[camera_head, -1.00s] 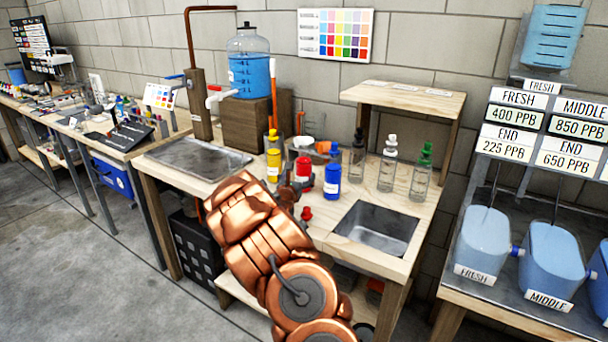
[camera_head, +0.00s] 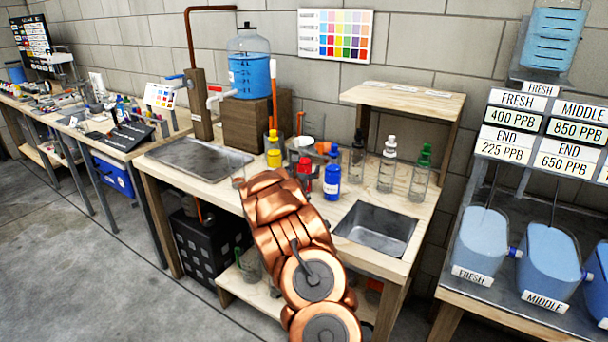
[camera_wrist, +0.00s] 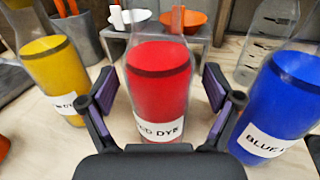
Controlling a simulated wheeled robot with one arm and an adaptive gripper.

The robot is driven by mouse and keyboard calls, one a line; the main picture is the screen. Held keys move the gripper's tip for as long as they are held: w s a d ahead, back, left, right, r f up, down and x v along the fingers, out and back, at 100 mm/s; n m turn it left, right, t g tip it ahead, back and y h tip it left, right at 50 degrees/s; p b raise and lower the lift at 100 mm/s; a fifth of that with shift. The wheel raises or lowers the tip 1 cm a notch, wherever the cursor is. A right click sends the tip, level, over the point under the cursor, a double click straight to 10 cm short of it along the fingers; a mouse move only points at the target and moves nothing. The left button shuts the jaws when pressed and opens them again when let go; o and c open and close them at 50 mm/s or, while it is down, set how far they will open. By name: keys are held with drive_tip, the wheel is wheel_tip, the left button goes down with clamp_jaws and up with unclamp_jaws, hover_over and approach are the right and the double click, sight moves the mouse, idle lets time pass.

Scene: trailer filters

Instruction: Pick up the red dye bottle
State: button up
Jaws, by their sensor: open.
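The red dye bottle (camera_wrist: 158,80) stands upright on the wooden counter, a clear bottle with red liquid and a white label. In the wrist view it stands between the two open fingers of my gripper (camera_wrist: 162,100), with a gap showing on each side. In the head view the red bottle (camera_head: 305,172) shows just beyond my copper-coloured arm, which hides my gripper there. A yellow dye bottle (camera_wrist: 55,72) stands to its left and a blue dye bottle (camera_wrist: 272,98) to its right.
A metal basin (camera_head: 376,229) is sunk in the counter at right. Clear bottles with black, white and green tops (camera_head: 388,165) stand behind it. An orange bowl (camera_wrist: 184,18) and a white one stand behind the red bottle. A metal tray (camera_head: 190,160) lies at left.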

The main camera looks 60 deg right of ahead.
drive_tip(key=c, duration=1.5)
drive_tip(key=shift+c, duration=0.3)
drive_tip(key=shift+r, duration=0.1)
